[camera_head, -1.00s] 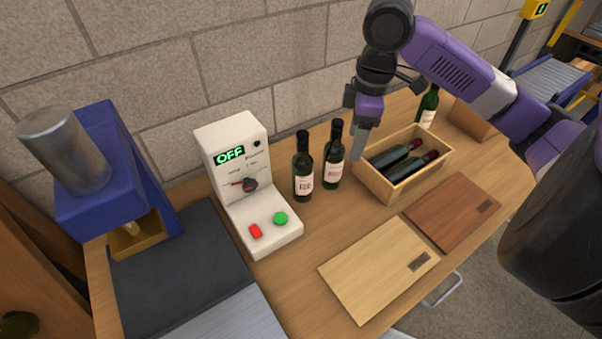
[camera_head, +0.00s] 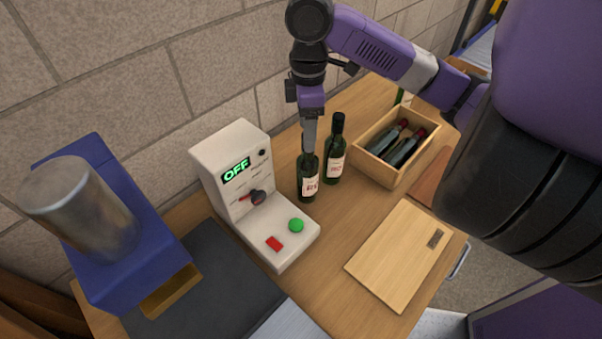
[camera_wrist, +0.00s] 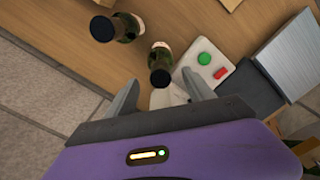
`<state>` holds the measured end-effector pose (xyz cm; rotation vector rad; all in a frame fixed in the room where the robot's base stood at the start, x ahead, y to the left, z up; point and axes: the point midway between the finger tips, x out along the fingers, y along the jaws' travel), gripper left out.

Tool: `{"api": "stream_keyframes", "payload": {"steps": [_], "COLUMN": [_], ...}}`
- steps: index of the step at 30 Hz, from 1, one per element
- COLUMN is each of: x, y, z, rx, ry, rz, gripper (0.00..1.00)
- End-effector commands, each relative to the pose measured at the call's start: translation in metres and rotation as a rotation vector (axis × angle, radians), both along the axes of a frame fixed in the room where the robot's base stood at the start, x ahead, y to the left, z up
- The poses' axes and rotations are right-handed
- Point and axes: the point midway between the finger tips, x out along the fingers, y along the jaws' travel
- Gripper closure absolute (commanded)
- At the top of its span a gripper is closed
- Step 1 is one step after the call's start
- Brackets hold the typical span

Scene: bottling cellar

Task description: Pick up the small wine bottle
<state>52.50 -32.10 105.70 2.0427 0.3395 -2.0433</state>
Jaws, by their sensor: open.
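Two dark green wine bottles with pale labels stand upright on the bench. The left bottle (camera_head: 309,186) is partly hidden by my gripper (camera_head: 309,148), which points down over its neck. In the wrist view this bottle (camera_wrist: 160,62) shows between the tips of my open gripper (camera_wrist: 160,82); contact cannot be told. The right bottle (camera_head: 334,160) stands close beside it, and in the wrist view it (camera_wrist: 108,28) is outside the fingers. The left bottle's top looks smaller in the wrist view, so it seems the small one.
A white control box (camera_head: 240,185) reading OFF, with green and red buttons, stands just left of the bottles. A wooden crate (camera_head: 385,179) with bottles lying inside is at right. A pale board (camera_head: 400,255) lies in front. A blue machine (camera_head: 150,235) is at far left; the block wall is behind.

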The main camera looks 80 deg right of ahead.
Motion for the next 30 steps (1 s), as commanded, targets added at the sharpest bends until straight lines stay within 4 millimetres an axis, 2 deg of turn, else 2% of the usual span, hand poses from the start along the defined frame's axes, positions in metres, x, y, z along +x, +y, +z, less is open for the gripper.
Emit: {"api": "stream_keyframes", "payload": {"steps": [15, 23, 26, 30], "x": [-0.003, -0.003, -0.003, -0.003], "y": [0.001, 0.000, 0.001, 0.001], "z": [-0.057, -0.061, -0.061, -0.061], "rx": [0.001, 0.000, 0.000, 0.000], "ry": [0.000, 0.000, 0.000, 0.000], "rz": [-0.001, 0.000, 0.000, 0.000], "gripper": [0.38, 0.38, 0.54, 0.82]}}
